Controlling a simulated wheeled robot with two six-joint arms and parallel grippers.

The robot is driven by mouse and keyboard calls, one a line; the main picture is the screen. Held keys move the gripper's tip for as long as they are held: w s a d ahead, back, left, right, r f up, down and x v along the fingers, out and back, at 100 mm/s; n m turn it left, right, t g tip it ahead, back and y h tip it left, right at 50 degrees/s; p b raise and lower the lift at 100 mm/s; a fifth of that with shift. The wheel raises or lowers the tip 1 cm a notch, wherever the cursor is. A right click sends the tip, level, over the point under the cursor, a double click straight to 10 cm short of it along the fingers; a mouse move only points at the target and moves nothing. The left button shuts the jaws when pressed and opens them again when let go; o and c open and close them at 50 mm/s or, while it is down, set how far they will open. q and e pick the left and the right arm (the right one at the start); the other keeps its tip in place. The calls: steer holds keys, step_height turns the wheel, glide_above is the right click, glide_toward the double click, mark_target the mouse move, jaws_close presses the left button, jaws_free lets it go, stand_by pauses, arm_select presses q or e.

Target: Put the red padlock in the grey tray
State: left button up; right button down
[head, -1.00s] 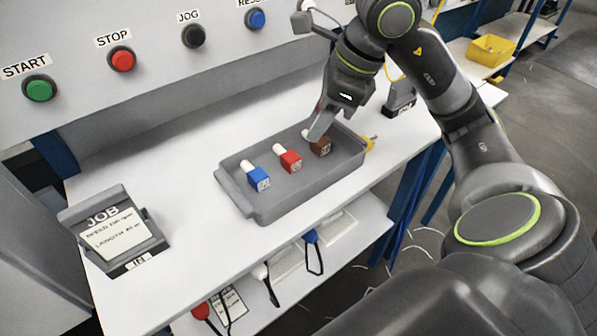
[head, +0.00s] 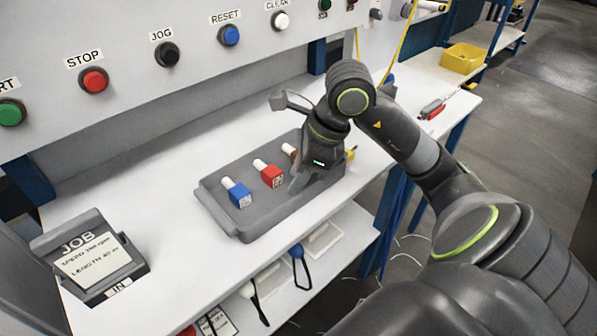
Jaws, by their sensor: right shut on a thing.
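The grey tray (head: 221,211) lies on the white bench, with three small blocks in it, each with a white top piece. The red one (head: 271,176), which looks like the red padlock, lies in the middle. A blue one (head: 240,198) lies to its left. A brown one (head: 289,150) is to its right, mostly hidden by my gripper. My right gripper (head: 298,182) reaches down into the tray's right part, just right of the red padlock, and is shut on what seems to be the brown one. My left gripper is not in view.
A grey JOB card holder (head: 93,256) stands at the bench's left. A red and grey tool (head: 433,109) lies at the right end. A panel of push buttons (head: 168,54) rises behind. A shelf below the bench has looped items hanging. The bench between holder and tray is clear.

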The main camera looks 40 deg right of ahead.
steer(key=shift+f, duration=0.2)
steer(key=c, duration=1)
jaws_free()
steer(key=shift+r, duration=0.1)
steer(key=shift+r, duration=0.15)
steer(key=shift+d+r, duration=0.15)
steer(key=shift+r, duration=0.1)
steer(key=shift+p+v, duration=0.55)
steer(key=shift+v, duration=5.15)
steer(key=shift+s, duration=0.15)
